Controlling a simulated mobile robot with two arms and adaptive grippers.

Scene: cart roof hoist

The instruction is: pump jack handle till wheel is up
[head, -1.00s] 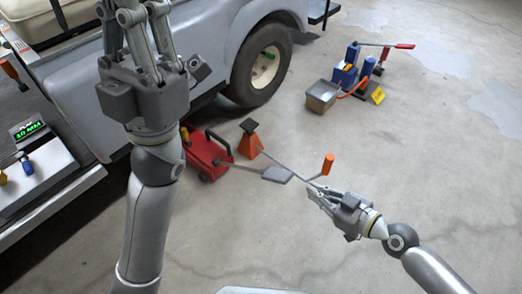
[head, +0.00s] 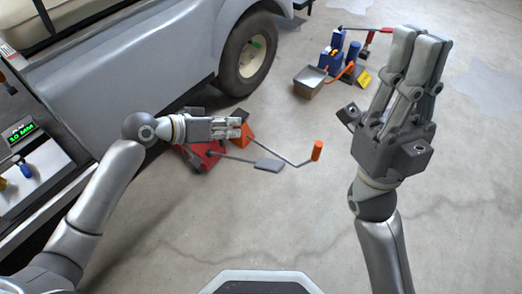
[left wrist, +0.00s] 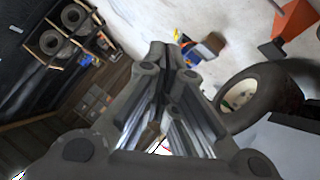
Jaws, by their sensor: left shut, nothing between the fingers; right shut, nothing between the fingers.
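The wheel (head: 248,56) stands under the grey cart's fender, its tyre low by the floor; it also shows in the left wrist view (left wrist: 262,92). The red jack (head: 203,158) is on the floor, partly hidden by my left gripper. A thin rod with an orange grip (head: 317,150) and a rod with a grey pad (head: 268,165) reach right from the jack area. My left gripper (head: 240,128) is shut and empty above the jack, apart from the orange grip. My right gripper (head: 418,36) is shut and empty, raised at right, away from the rods.
An orange jack stand (head: 243,137) is by the jack, partly behind my left gripper. A bench with a green display (head: 20,132) is at left. Floor in front is clear.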

